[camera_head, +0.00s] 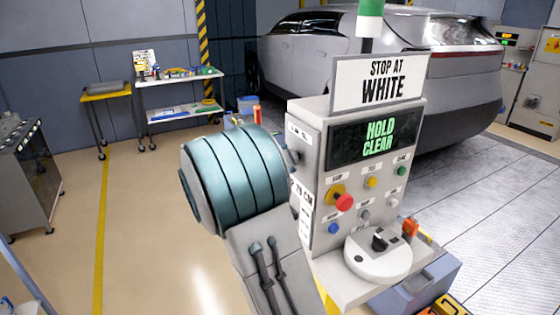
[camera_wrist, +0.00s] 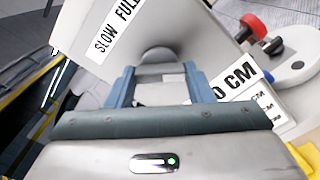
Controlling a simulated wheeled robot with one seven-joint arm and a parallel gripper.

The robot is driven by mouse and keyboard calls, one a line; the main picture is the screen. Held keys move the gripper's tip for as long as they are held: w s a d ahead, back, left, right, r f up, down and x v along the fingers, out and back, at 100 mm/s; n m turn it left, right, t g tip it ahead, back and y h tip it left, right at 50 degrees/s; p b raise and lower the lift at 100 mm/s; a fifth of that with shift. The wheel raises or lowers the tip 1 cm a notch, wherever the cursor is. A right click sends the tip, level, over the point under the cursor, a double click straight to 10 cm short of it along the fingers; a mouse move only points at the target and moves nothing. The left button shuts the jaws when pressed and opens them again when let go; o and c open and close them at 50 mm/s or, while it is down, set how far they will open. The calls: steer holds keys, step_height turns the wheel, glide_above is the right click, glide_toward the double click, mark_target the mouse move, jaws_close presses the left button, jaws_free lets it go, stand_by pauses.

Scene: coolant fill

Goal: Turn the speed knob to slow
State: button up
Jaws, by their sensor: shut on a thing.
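The speed knob (camera_wrist: 157,56) is a grey round knob on the side panel of the console, beside a label (camera_wrist: 115,27) reading "SLOW" and "FULL". My gripper (camera_wrist: 160,73) has its two blue-grey fingers on either side of the knob and is shut on it. The fingers hide part of the knob, and I cannot tell which mark it points to. In the head view, the grey console (camera_head: 313,190) stands at the centre right. My arm covers much of its left side there, and the grip on the knob is not clear.
The console front has a screen (camera_head: 362,141) reading "HOLD CLEAR", a red mushroom button (camera_head: 344,201) and several small coloured buttons. A white round unit with a black knob (camera_head: 379,240) sits on its shelf. A silver car (camera_head: 400,60) stands behind.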

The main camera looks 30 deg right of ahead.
steer(key=o, duration=1)
steer(key=shift+c, duration=0.2)
steer(key=shift+a, duration=0.1)
steer(key=a+b, duration=0.3)
steer(key=a, duration=1)
steer(key=shift+s+a, duration=0.25)
steer(key=shift+a, duration=0.15)
steer(key=s+d+f+m+g+y, duration=0.1)
steer(key=s+d+f+y, duration=0.25)
steer(key=s, duration=0.25)
steer(key=s+d+f+m+y, duration=0.2)
steer(key=s+d+f+y, duration=0.1)
steer(key=s+y, duration=0.3)
steer(key=s+a+f+m+t+y, duration=0.1)
steer(key=s+a+f+m+y, duration=0.2)
steer(key=s, duration=0.3)
steer(key=s+a+f+m+t+y, duration=0.2)
steer(key=s+a+f+m+y, duration=0.1)
steer(key=s, duration=0.4)
steer(key=shift+s+a+f+m+t+y, duration=0.2)
steer(key=shift+a+m+t+y, duration=0.1)
steer(key=shift+a+y, duration=0.8)
